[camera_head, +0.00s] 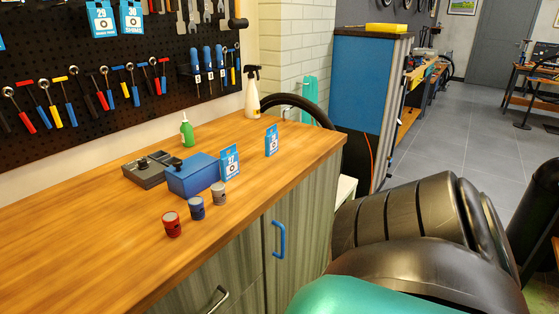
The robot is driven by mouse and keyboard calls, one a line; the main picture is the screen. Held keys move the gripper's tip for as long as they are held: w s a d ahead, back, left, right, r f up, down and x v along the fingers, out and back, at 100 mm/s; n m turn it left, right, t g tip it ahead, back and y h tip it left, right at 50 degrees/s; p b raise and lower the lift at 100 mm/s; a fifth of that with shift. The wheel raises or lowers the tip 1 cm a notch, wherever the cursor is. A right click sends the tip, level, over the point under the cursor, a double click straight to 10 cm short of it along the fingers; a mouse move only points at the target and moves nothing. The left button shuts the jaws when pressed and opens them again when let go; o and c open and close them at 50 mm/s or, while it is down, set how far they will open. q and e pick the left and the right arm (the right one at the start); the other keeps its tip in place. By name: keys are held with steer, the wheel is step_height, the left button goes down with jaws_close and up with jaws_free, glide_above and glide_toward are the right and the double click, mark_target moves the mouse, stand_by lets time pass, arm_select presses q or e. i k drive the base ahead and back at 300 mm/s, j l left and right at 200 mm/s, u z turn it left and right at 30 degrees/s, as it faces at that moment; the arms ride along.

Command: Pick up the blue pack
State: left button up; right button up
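Two blue packs with white labels stand upright on the wooden workbench: one (230,163), numbered 37, leans close to a blue box, and another (271,140) stands alone nearer the right end. Two more blue packs hang on the pegboard, one (102,19) at the left and one (131,17) beside it. Which pack the task means I cannot tell. Neither of my grippers is in view. Large black arm parts fill the lower right, with no fingers showing.
On the workbench (70,240) are a blue box (193,176), a grey case (147,172), red (171,225), blue (196,209) and grey (218,194) small cans, a green bottle (187,132) and a white spray bottle (252,95). The bench's front left is clear.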

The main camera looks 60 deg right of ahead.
mark_target(229, 163)
steer(key=z, duration=1.75)
